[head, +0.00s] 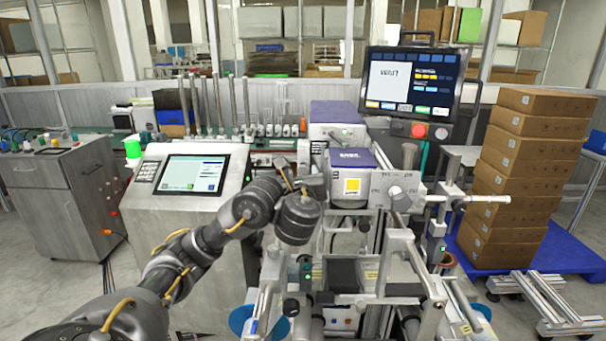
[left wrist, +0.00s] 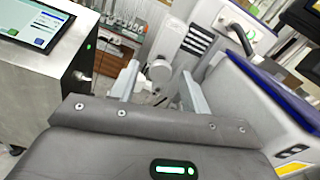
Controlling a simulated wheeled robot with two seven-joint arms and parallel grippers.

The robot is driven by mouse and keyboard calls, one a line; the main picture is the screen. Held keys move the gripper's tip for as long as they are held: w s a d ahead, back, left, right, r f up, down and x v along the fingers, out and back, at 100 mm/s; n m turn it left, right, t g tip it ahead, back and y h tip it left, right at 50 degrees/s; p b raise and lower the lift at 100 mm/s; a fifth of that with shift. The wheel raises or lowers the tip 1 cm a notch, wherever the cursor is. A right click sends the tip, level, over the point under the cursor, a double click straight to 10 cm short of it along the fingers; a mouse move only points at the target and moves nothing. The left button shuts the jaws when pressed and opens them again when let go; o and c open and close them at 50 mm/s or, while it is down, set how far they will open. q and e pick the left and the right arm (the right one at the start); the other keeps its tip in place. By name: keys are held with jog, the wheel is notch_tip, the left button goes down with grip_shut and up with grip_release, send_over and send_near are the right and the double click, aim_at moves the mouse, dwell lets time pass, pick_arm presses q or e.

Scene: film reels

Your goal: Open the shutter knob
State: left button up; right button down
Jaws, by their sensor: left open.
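A round pale grey knob (left wrist: 160,69), which looks like the shutter knob, shows in the left wrist view on the side of the machine (left wrist: 187,40). My left gripper (left wrist: 160,76) is open, with one finger to each side of the knob in that view. I cannot tell whether the fingers touch it or how deep they reach. In the head view my left gripper (head: 287,177) is beside the left of the white machine with a purple top (head: 352,159). My wrist hides the knob there. My right gripper is not in view.
A grey console with a screen (head: 193,173) stands left of my arm. A monitor (head: 413,80) with a red button stands behind the machine. Stacked cardboard boxes (head: 529,160) are at the right. Rails and clamps (head: 415,260) crowd the front of the machine.

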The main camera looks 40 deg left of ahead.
pick_arm(q)
jog(key=shift+b+x, duration=0.45)
jog(key=shift+x, duration=0.9)
jog(key=shift+s, duration=0.1)
jog(key=shift+c, duration=0.2)
grip_shut()
